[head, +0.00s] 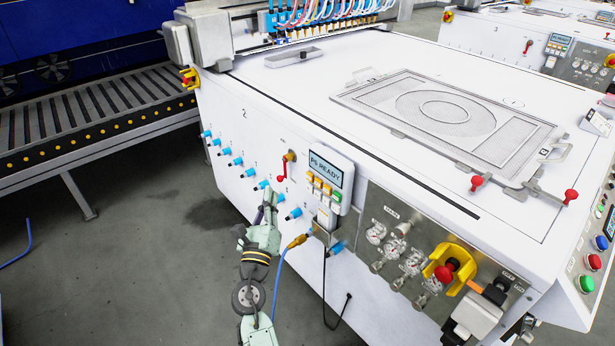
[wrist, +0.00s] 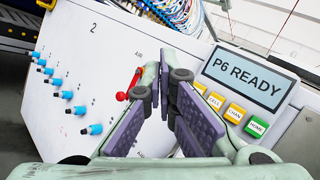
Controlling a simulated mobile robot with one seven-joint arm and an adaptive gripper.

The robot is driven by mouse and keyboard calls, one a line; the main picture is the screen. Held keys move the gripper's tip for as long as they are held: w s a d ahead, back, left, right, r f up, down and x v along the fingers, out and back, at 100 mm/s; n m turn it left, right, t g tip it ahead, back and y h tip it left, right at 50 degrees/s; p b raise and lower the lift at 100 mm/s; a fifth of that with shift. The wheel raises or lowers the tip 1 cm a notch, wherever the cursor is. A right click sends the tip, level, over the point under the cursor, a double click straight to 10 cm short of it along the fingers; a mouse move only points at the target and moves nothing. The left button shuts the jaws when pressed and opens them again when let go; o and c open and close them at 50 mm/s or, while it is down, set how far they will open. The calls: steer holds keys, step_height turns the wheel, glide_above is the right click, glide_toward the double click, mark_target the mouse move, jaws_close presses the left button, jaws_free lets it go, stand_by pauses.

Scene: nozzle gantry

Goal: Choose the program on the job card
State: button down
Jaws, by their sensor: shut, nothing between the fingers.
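The control panel's display (head: 325,169) on the front of the white machine reads "P6 READY", and the same words show on the display in the wrist view (wrist: 248,77). Below it is a row of yellow buttons (wrist: 234,113) ending in a green button (wrist: 256,127) marked HOME. In the head view, more small buttons (head: 322,187) sit under the screen. My gripper (head: 271,200) is shut and empty, in front of the machine's face, left of and below the panel. In the wrist view its fingers (wrist: 170,88) point toward the face, left of the buttons. I cannot make out a job card.
A red-handled valve (head: 286,165) is left of the panel, with a row of blue fittings (head: 237,161) along the face. A grey panel with gauges (head: 410,262) and a red knob in a yellow guard (head: 446,270) is to the right. A blue hose hangs beside my arm.

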steer(key=w+d, duration=0.5)
steer(key=d, duration=0.2)
steer(key=shift+p, duration=0.45)
steer(key=shift+w+d, duration=0.1)
steer(key=shift+d, duration=0.05)
stand_by(1.2)
steer(key=shift+w+d, duration=0.2)
steer(key=shift+d, duration=0.05)
steer(key=shift+w+d, duration=0.35)
steer(key=shift+d, duration=0.15)
stand_by(1.0)
steer(key=shift+s+a, duration=0.6)
steer(key=shift+a, duration=0.2)
steer(key=shift+s+a, duration=0.75)
steer(key=shift+a, duration=0.3)
steer(key=shift+s+a, duration=0.7)
steer(key=shift+a, duration=0.3)
